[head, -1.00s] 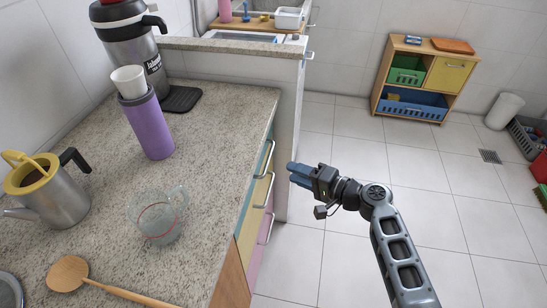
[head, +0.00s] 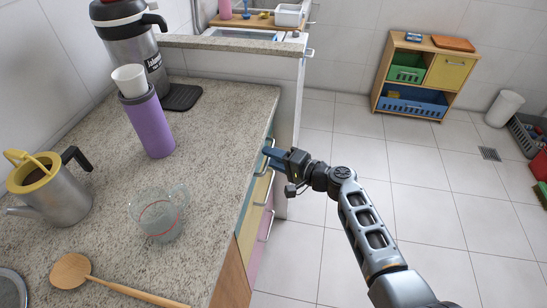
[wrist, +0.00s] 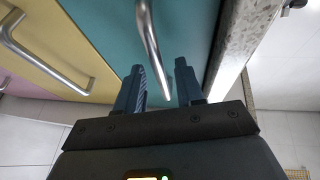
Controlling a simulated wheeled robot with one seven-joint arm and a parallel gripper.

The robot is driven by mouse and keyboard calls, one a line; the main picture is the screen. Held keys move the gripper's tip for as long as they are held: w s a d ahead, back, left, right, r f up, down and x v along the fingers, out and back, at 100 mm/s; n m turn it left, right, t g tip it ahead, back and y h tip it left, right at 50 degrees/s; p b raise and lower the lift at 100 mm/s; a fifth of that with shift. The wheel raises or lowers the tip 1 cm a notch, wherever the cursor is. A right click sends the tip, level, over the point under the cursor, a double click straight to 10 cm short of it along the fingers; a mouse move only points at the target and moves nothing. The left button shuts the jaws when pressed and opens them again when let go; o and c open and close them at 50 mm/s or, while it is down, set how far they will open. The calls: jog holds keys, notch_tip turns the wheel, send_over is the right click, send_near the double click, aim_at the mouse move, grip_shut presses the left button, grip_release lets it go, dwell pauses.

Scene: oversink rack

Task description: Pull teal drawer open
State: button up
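The teal drawer (wrist: 105,35) is the top drawer under the granite counter. It looks shut; in the head view only a thin strip of its front shows, partly behind my gripper. Its metal bar handle (wrist: 152,45) runs between my two fingers in the wrist view. My gripper (wrist: 159,88) is open, with one blue finger on each side of the handle's lower end and gaps on both sides. In the head view my gripper (head: 268,155) is at the drawer front, just below the counter edge.
A yellow drawer (head: 255,208) with its own bar handle and a pink drawer (head: 261,245) lie below. The granite counter (head: 215,130) holds a purple cup (head: 150,125), glass jug (head: 160,217) and metal pot (head: 55,195).

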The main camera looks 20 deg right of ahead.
jog(key=shift+c, duration=0.5)
grip_shut()
